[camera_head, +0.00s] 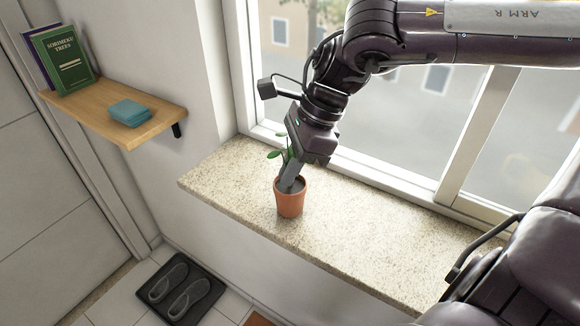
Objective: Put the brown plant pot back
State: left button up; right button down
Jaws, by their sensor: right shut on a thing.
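The brown plant pot (290,205) is terracotta-coloured and upright, with a small green-leaved plant in it. It is at the speckled stone window sill (375,236), near its left part. I cannot tell whether its base touches the sill. My right gripper (291,184) reaches down from above and is shut on the pot at its rim. The gripper and wrist hide part of the plant. My left gripper is not in view.
A wooden wall shelf (158,121) at left holds books (62,62) and a teal folded stack (130,112). A window (410,120) stands behind the sill. Dark shoes (180,290) lie on a mat below. The sill right of the pot is clear.

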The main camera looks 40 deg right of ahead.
jog(key=shift+f, duration=0.15)
jog(key=shift+a, duration=0.1)
jog(key=shift+f, duration=0.2)
jog(key=c, duration=1.6)
grip_release()
jog(key=shift+r, duration=0.5)
jog(key=v, duration=1.1)
jog(key=shift+r, duration=0.25)
